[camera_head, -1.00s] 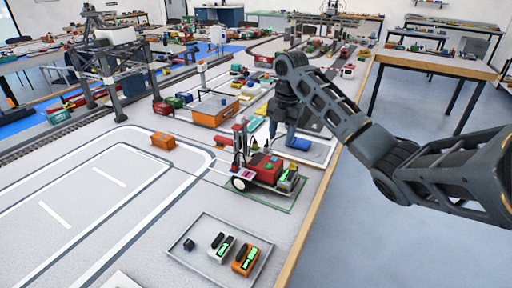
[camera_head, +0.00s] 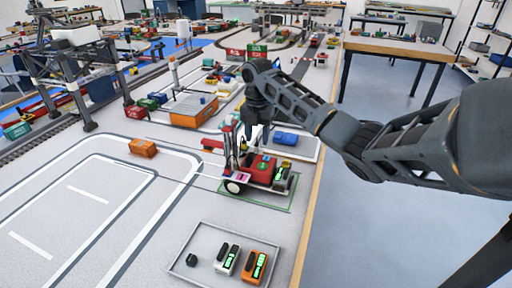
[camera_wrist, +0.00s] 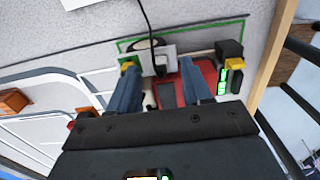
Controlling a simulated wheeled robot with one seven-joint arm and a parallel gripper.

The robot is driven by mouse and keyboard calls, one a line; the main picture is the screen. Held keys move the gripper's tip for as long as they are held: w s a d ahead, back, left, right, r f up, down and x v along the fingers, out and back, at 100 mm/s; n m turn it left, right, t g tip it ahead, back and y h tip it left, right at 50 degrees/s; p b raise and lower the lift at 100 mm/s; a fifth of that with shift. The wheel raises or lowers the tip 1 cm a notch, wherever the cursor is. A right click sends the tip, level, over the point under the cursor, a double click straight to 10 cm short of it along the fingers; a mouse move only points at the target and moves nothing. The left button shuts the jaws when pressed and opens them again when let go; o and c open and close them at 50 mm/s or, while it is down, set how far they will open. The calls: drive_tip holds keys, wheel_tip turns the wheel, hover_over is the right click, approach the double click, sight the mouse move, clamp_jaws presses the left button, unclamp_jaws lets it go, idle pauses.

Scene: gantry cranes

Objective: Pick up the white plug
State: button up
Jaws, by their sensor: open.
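A small white block (camera_wrist: 158,60) with a black cable lies between my fingertips in the wrist view; it appears to be the white plug. It sits by the end of a red vehicle (camera_head: 264,168), which also shows in the wrist view (camera_wrist: 172,92). My gripper (camera_wrist: 159,66) is open, with one blue-grey finger on each side of the block. I cannot tell whether either finger touches it. In the head view my gripper (camera_head: 256,138) points down over the vehicle, and the plug is not clear there.
A yellow-topped black part (camera_wrist: 232,58) lies close to the right finger. An orange block (camera_head: 143,148) and an orange bin (camera_head: 190,110) stand to the left. A tray (camera_head: 180,262) with small devices lies in front. The wooden table edge (camera_head: 307,225) runs along the right.

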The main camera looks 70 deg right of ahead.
wheel_tip(320, 180, down, 2)
clamp_jaws()
idle(0.6)
